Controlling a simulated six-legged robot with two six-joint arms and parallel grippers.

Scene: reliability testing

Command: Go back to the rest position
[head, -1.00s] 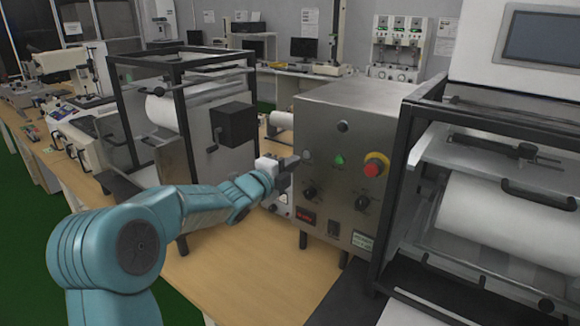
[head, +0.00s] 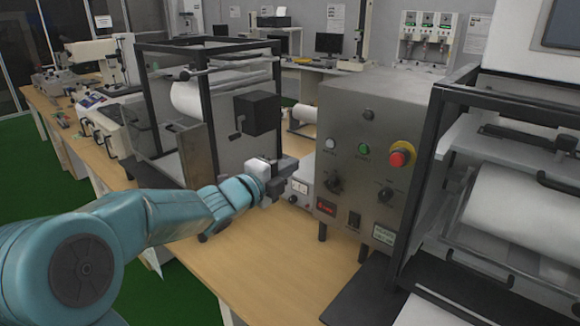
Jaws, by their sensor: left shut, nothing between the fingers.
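My left gripper (head: 284,176) is in the head view at the end of the blue arm that comes in from the lower left. It is shut and empty, held above the wooden bench, just left of the metal control box (head: 355,160). The box's front has a red emergency knob with a yellow collar (head: 401,154), a green button (head: 363,149), a white button (head: 330,144), black dials and a red display. The fingers are apart from these controls. My right gripper is out of view.
A black-framed roller machine (head: 200,100) stands behind my left arm. Another framed machine with a white roll (head: 515,220) is at the right. The wooden bench (head: 270,265) is clear in front. Green floor (head: 185,295) shows at the lower left.

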